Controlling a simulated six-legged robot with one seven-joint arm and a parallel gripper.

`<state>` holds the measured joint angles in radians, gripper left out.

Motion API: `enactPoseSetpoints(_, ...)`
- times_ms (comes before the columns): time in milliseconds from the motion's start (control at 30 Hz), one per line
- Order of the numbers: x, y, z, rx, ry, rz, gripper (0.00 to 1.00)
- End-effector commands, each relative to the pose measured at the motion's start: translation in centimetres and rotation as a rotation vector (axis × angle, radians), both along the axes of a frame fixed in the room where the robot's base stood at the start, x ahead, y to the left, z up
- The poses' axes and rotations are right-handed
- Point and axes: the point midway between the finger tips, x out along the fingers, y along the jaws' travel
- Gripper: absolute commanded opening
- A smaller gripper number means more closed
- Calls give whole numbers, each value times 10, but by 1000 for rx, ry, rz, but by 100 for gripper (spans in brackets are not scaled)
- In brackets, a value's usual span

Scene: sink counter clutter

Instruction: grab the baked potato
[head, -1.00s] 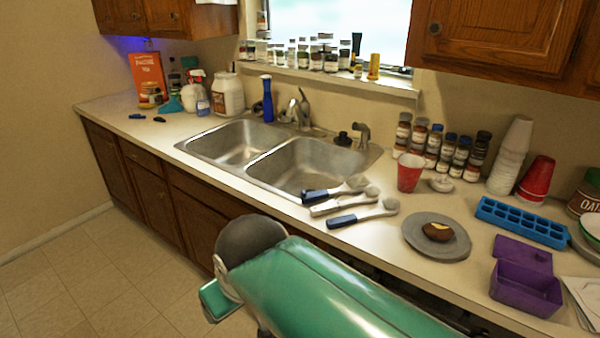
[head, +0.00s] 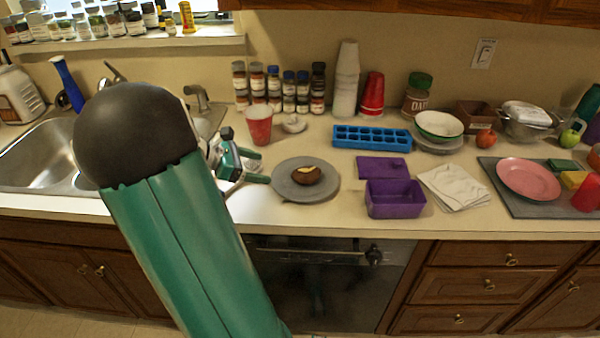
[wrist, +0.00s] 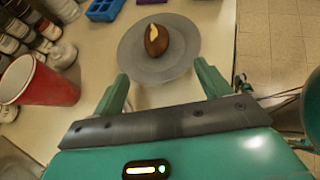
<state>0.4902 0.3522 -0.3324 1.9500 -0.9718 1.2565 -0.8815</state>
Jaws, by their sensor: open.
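The baked potato (head: 306,175) is brown with a pale yellow split on top. It lies on a round grey plate (head: 329,188) on the counter, right of the sink. In the wrist view the potato (wrist: 157,41) is at the top centre on the plate (wrist: 137,66), beyond my fingertips. My gripper (wrist: 161,83) is open, with one green finger on each side and nothing between them. Its fingertips are at the plate's near edge, apart from the potato. In the head view my arm hides part of the gripper, just left of the plate.
A red cup (head: 258,126) stands behind and left of the plate, with spice jars (head: 274,88) behind it. A purple container (head: 394,198) and a blue ice tray (head: 371,137) are to the right. The sink (head: 40,160) is at left.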

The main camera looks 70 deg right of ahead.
Motion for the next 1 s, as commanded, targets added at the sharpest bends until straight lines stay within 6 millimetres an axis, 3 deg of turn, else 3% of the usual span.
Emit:
enactPoseSetpoints(500, -57, -47, -37, 7, 59, 1, 77)
enactPoseSetpoints(800, -71, -62, -48, 6, 57, 4, 77)
enactPoseSetpoints(1000, -91, -79, -63, 6, 57, 1, 77)
